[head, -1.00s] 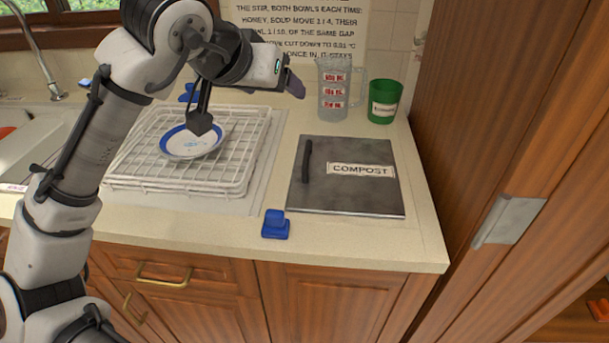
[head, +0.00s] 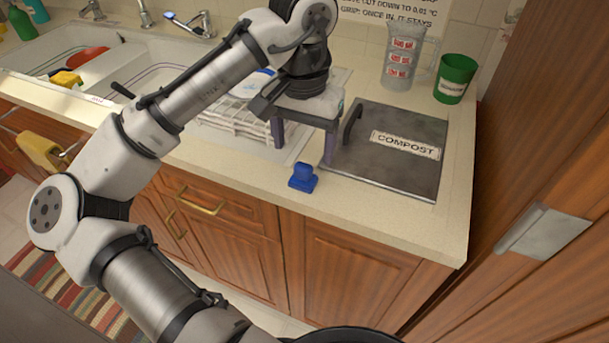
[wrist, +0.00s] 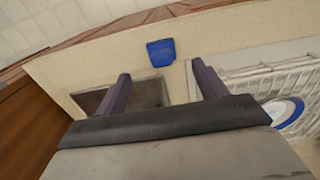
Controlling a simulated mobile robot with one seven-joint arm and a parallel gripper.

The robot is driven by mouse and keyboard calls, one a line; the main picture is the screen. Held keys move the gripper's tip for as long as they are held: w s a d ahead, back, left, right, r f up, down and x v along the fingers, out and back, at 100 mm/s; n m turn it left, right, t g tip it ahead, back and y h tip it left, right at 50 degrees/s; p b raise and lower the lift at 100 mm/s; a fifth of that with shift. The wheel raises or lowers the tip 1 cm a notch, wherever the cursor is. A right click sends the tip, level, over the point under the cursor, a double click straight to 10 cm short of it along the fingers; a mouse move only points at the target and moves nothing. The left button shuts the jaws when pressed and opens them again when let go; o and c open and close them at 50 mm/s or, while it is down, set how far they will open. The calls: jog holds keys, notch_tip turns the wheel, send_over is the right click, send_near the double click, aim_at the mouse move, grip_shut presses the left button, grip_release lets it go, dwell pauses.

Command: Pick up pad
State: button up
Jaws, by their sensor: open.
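My gripper (head: 304,150) is open and empty, fingers pointing down over the counter. In the head view the fingertips are just behind the pad, apart from it. In the wrist view both dark purple fingers (wrist: 161,73) are spread wide.
The square grey compost lid (head: 390,170) with a dark handle lies right of my gripper. A white wire rack (head: 228,122) is to the left, and a blue-rimmed plate (wrist: 287,113) shows there. A clear measuring jug (head: 402,60) and green cup (head: 456,78) stand behind.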

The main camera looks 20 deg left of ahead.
aim_at(303, 165)
jog(key=shift+w+a+f+p, duration=0.1)
jog(key=shift+f+p, duration=0.1)
jog(key=shift+f, duration=1.8)
jog(key=shift+w+f+p, duration=0.1)
jog(key=shift+f+p, duration=0.05)
jog(key=shift+f, duration=1.85)
jog(key=c, duration=1.1)
jog(key=shift+r, duration=0.1)
notch_tip(303, 165, up, 20)
jog(key=shift+o, duration=1.4)
jog(key=shift+c, duration=0.7)
jog(key=shift+s, duration=0.1)
